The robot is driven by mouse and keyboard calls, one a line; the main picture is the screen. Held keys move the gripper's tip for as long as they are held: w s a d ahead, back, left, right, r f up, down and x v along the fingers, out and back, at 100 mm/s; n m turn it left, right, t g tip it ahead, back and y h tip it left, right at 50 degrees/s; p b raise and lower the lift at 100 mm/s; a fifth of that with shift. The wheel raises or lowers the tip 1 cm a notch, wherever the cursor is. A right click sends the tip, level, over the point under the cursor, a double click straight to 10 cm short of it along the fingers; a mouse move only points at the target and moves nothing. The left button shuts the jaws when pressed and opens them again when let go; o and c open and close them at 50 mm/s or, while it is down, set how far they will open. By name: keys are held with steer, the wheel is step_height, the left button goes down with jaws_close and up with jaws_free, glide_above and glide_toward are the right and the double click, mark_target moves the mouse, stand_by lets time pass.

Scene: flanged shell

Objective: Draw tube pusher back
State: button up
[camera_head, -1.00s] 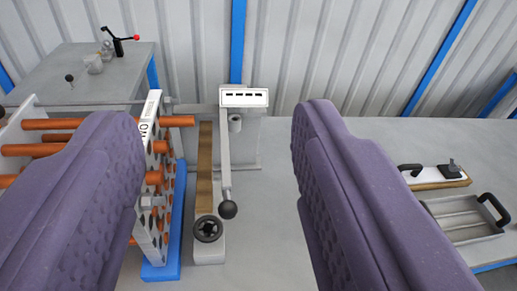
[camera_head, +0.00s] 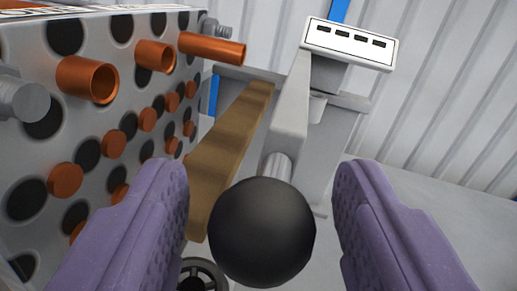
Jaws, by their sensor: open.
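The lever with a black ball knob (camera_head: 262,232) stands close in front of me, its grey arm (camera_head: 291,115) running back to a white slotted plate (camera_head: 348,44). I take this lever to be part of the tube pusher. My gripper (camera_head: 262,205) is open, with one purple finger on each side of the knob. A gap shows between the knob and each finger. The flanged shell's perforated plate (camera_head: 95,70) is on the left, with copper tubes (camera_head: 212,47) sticking out of some holes and others nearly flush.
A tan wooden bar (camera_head: 222,150) runs between the plate and the lever. A dark handwheel (camera_head: 195,275) shows low, partly hidden by the knob and left finger. Bolts stick out of the plate. A grey bench top (camera_head: 450,215) is clear at right.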

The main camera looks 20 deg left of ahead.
steer(key=shift+w+a, duration=0.15)
steer(key=shift+w, duration=0.15)
steer(key=shift+c, duration=0.2)
jaws_close()
steer(key=w+d+b, duration=0.1)
steer(key=w+d, duration=0.1)
steer(key=d, duration=0.5)
steer(key=shift+d, duration=0.15)
steer(key=shift+c, duration=1.7)
jaws_free()
steer(key=o, duration=0.4)
steer(key=shift+w+d, duration=0.1)
steer(key=shift+d, duration=0.15)
